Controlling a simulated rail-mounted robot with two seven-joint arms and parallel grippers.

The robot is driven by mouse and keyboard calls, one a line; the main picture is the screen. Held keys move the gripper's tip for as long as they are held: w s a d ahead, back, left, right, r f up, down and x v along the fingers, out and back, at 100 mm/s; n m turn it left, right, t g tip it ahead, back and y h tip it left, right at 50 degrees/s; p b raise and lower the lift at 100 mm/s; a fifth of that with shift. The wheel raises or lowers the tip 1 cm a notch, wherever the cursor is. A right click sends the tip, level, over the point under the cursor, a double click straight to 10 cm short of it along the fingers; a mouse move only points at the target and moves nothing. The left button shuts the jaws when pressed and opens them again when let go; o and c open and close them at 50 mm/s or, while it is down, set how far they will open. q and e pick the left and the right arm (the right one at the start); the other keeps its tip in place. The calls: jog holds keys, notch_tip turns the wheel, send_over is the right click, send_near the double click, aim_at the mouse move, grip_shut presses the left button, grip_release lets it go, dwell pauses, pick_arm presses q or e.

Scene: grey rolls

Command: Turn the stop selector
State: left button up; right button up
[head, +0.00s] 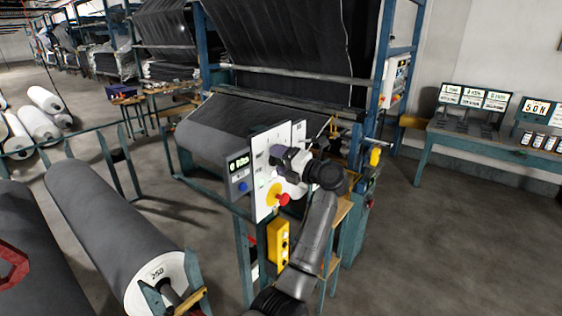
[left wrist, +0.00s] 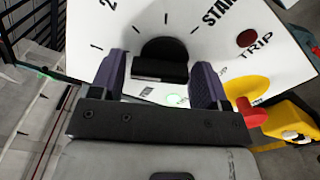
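A white control panel (head: 263,155) stands at the middle of the head view. In the left wrist view, the panel face (left wrist: 215,48) carries a black round knob with a bar handle (left wrist: 160,70), ringed by tick marks and the figures 1 and 2. My left gripper (head: 284,158) is in front of the panel and hides part of it. In the wrist view its purple fingers (left wrist: 158,82) are apart, one at each end of the bar. I cannot tell whether they touch it. My right gripper is not in view.
A yellow disc with a red handle (head: 276,197) is on the panel, below my gripper, close to the right finger. A yellow button box (head: 278,243) hangs below. A large grey roll (head: 108,232) lies at left. Open floor is at right.

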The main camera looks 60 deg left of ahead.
pick_arm(q)
jog(key=c, duration=0.6)
jog(key=shift+f+n+b, duration=0.15)
jog(key=shift+n+b, duration=0.15)
jog(key=shift+b, duration=0.35)
jog(key=n+b, duration=0.8)
jog(key=b, duration=0.3)
jog(key=shift+f, duration=0.15)
jog(key=n+b, duration=0.2)
jog(key=n, duration=0.2)
jog(key=shift+s+b, duration=0.1)
jog(key=shift+b, duration=0.25)
jog(key=shift+r+n+b, duration=0.2)
jog(key=shift+n+b, duration=0.75)
jog(key=shift+n, duration=0.75)
jog(key=o, duration=0.6)
jog(key=shift+c, duration=0.2)
jog(key=o, duration=0.3)
jog(key=shift+f, duration=0.15)
